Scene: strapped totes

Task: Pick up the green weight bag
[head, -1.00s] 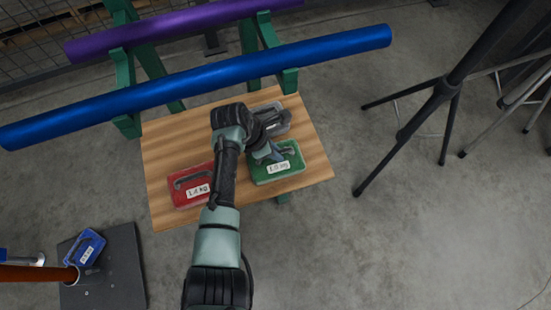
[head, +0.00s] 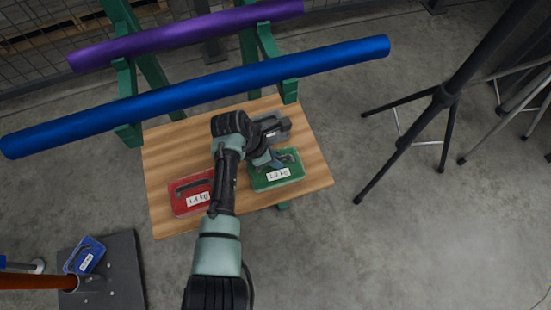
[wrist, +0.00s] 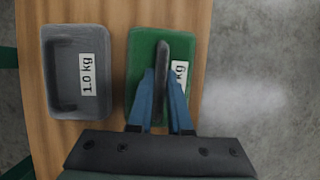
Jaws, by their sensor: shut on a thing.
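The green weight bag (head: 284,178) lies on the right part of the wooden board, with a white label facing up. It also shows in the wrist view (wrist: 138,58), with its dark handle (wrist: 161,62) running along its middle. My gripper (head: 277,162) is over the bag. In the wrist view my gripper's blue fingers (wrist: 160,92) stand on either side of the handle and are shut on it. The fingers and handle hide part of the label. I cannot see a gap between the bag and the board.
A grey 1.0 kg bag (wrist: 67,98) lies beside the green one, and a red bag (head: 183,204) lies left on the board (head: 163,155). A blue pipe (head: 220,88) and purple pipe (head: 190,34) rest on green stands behind. Black tripod legs (head: 400,145) stand right.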

